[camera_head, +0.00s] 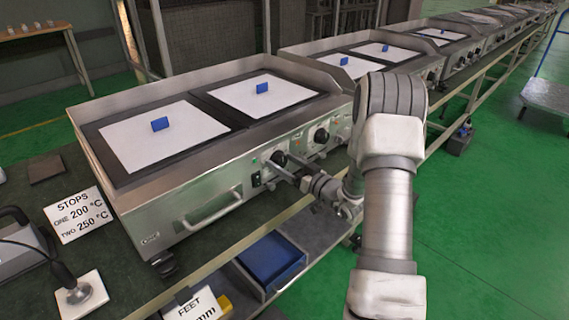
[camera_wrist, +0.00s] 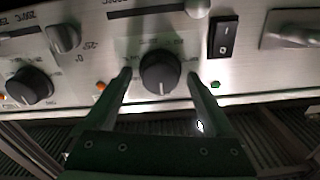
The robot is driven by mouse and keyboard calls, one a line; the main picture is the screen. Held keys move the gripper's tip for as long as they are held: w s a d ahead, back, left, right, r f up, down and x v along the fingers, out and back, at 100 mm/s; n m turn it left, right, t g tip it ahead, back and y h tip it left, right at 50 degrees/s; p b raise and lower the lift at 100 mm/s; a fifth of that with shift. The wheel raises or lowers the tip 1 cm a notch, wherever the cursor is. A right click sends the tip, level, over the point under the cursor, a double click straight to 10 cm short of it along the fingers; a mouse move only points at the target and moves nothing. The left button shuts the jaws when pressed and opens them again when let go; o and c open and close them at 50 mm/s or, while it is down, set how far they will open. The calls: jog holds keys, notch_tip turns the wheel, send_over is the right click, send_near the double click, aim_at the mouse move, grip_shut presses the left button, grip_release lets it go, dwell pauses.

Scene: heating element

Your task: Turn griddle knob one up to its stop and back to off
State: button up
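The steel griddle (camera_head: 175,199) stands on the bench with its control panel facing my arm. Griddle knob one (camera_head: 279,158), a round black knob nearest the rocker switch, also shows in the wrist view (camera_wrist: 161,72). A pale index line on it points to the bottom of the wrist picture. My gripper (camera_wrist: 159,76) is open, with one finger on each side of this knob and a narrow gap apparent on both sides. In the head view my gripper (camera_head: 285,170) reaches the panel there, partly hiding the knob. The knob's scale marks are not readable.
A second black knob (camera_head: 321,135) sits farther along the panel. A black rocker switch (camera_wrist: 223,37) and a green lamp (camera_wrist: 215,85) are beside knob one. A sign (camera_head: 78,214) reads STOPS, ONE 200 °C, TWO 250 °C. A drawer handle (camera_head: 212,209) projects left of the knobs.

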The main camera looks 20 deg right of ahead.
jog(key=shift+s, duration=0.1)
jog(key=p+v, duration=0.2)
jog(key=v, duration=1.5)
jog(key=shift+s, duration=0.1)
